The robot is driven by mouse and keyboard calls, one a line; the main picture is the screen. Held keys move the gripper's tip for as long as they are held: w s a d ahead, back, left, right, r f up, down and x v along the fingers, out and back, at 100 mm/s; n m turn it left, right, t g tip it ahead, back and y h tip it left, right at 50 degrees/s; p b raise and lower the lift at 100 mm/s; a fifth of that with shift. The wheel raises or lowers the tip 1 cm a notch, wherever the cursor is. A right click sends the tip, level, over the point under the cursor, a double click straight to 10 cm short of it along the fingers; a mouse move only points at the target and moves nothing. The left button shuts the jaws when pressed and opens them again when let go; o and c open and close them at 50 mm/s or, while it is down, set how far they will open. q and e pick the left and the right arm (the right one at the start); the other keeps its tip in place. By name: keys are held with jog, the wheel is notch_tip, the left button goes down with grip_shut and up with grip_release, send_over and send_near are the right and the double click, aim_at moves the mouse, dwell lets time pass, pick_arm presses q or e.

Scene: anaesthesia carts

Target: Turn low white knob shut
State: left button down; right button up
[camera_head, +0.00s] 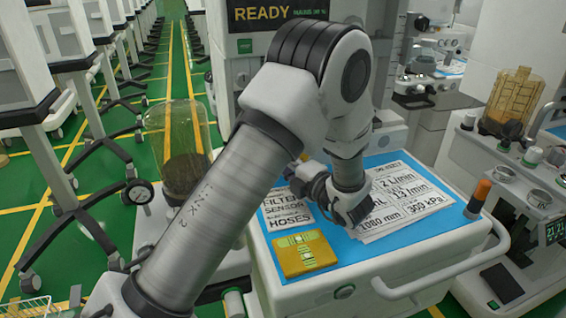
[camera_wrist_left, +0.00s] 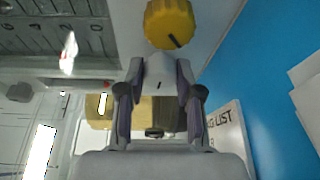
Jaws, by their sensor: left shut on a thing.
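In the left wrist view a white knob (camera_wrist_left: 159,75) with a small dark mark sits between the two fingers of my left gripper (camera_wrist_left: 160,70). The fingers are closed on its left and right sides. A larger yellow knob (camera_wrist_left: 171,22) with a dark pointer line is just beyond it, apart from the fingers. In the head view my left arm reaches over the cart top, and its wrist (camera_head: 347,205) is low over the blue surface. My right gripper is in neither view.
The blue cart top (camera_head: 350,255) carries printed sheets (camera_head: 405,198), a label card (camera_head: 286,212) and a yellow block (camera_head: 303,254). A clear dome (camera_head: 183,135) stands at left. An orange-topped cylinder (camera_head: 478,198) stands at the right edge. Another machine is at right.

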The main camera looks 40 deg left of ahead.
pick_arm(q)
jog(key=shift+f, duration=0.1)
jog(key=c, duration=0.8)
grip_release()
jog(key=shift+o, duration=0.2)
jog(key=d, duration=0.5)
jog(key=s+d, duration=0.1)
jog(key=d, duration=0.1)
jog(key=shift+d+r, duration=0.25)
jog(key=shift+d, duration=0.05)
